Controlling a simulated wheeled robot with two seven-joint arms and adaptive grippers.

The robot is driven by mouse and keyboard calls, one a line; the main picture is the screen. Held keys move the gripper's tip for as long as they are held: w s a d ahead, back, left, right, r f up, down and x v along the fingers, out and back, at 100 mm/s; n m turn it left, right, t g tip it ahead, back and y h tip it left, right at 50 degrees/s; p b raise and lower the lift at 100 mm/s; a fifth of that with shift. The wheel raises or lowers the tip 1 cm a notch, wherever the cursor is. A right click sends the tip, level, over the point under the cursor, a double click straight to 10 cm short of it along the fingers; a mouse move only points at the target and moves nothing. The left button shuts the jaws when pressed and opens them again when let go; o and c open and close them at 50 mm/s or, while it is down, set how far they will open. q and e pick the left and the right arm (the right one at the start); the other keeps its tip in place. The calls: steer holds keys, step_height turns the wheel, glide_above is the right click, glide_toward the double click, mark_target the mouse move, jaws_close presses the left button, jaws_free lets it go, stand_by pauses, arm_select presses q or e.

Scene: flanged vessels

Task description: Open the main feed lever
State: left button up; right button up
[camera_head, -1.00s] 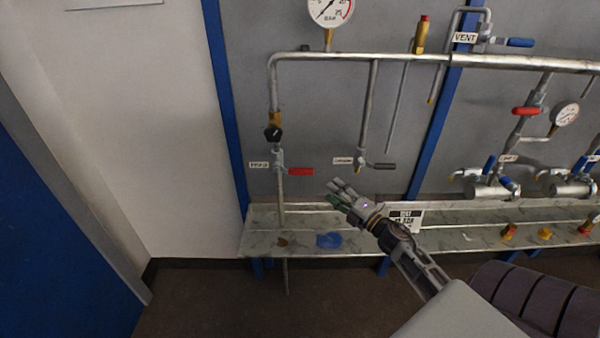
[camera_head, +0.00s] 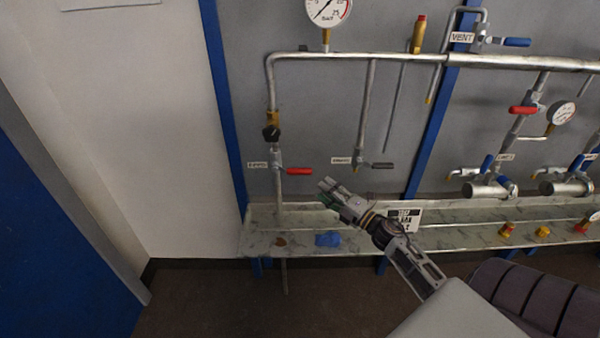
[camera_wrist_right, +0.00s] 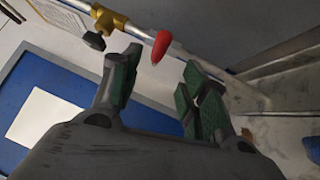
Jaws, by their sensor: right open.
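A red lever handle (camera_head: 299,171) sticks out to the right from a valve on the left vertical pipe (camera_head: 277,190), beside a small label (camera_head: 258,165) too blurred to read surely. My right gripper (camera_head: 327,189) is open and empty, just below and right of the red handle, apart from it. In the right wrist view the red handle (camera_wrist_right: 161,46) shows end-on beyond the gap between the open green-padded fingers (camera_wrist_right: 160,78). My left gripper is not in view.
A black-handled valve (camera_head: 381,165) on a second pipe is close to the right. A black knob (camera_head: 271,133) sits above the red lever's valve. A gauge (camera_head: 328,8) stands on the pipe above.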

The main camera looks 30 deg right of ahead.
mark_target(300, 172)
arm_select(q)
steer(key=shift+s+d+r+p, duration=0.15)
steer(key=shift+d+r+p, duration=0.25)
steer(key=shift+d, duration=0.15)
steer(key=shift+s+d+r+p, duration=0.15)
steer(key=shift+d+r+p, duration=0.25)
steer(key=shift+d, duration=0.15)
arm_select(e)
steer(key=shift+x, duration=6.2)
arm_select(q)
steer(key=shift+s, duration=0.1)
arm_select(e)
steer(key=shift+c, duration=0.2)
jaws_close()
